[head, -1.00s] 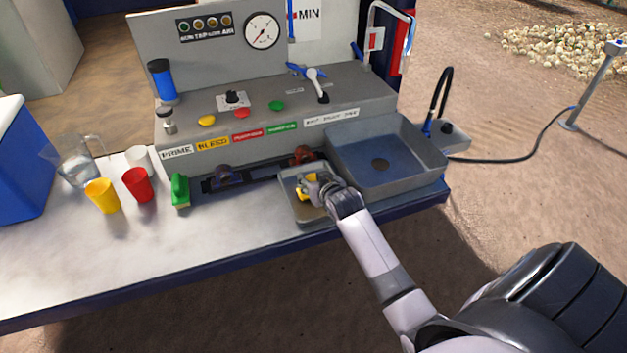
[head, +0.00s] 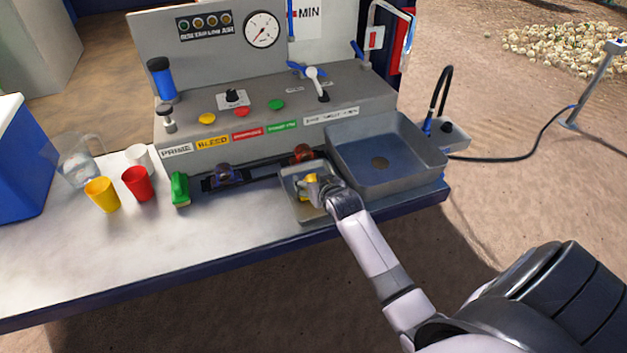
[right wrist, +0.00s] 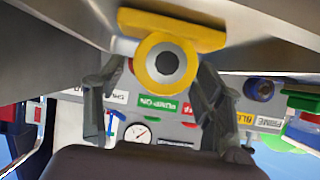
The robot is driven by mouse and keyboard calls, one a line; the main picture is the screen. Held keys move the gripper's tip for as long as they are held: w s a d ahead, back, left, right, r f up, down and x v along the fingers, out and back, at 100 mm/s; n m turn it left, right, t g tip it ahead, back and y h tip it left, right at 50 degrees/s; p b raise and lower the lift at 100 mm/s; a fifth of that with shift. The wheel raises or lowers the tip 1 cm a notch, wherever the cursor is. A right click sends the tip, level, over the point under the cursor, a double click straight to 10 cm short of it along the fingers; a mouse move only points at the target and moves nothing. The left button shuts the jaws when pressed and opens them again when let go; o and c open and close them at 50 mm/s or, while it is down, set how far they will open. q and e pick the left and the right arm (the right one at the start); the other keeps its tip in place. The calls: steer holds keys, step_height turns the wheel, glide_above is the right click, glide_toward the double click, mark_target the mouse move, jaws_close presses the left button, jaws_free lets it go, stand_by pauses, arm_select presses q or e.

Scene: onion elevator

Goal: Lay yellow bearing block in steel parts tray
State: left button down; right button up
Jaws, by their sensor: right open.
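The yellow bearing block (head: 306,181) is in the steel parts tray (head: 307,211), at the front of the bench left of the sink. In the right wrist view the block (right wrist: 166,39) shows its round ring and dark bore, with its flat base against the grey tray surface; that view is upside down. My right gripper (head: 317,186) is at the tray, close to the block. In the right wrist view its fingers (right wrist: 160,82) are apart, one on each side of the block. The gripper partly hides the block in the head view. My left gripper is out of view.
A sink (head: 385,180) adjoins the tray on the right. The control panel (head: 265,115) rises behind. The bench front (head: 120,255) is clear.

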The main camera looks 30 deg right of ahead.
steer(key=shift+r, duration=0.15)
steer(key=v, duration=1.2)
steer(key=shift+b, duration=0.35)
steer(key=s+a+f+n+g+y, duration=0.1)
steer(key=s+a+f+n+g, duration=0.15)
steer(key=s+a, duration=0.4)
steer(key=s+a+f+n+g+y, duration=0.1)
steer(key=s+a+f+g, duration=0.2)
steer(key=s, duration=0.6)
steer(key=s+a+f+n+g+y, duration=0.1)
steer(key=s+a+f+g, duration=0.2)
steer(key=s+a, duration=0.35)
steer(key=s+d+f+g, duration=0.1)
steer(key=s+f, duration=0.2)
steer(key=f, duration=2.2)
steer(key=s+d+f+g, duration=0.1)
steer(key=s+d+f, duration=0.2)
steer(key=s+f, duration=1.4)
steer(key=shift+s+d+f+n, duration=0.15)
steer(key=shift+d+f+n, duration=0.1)
steer(key=shift+n, duration=0.1)
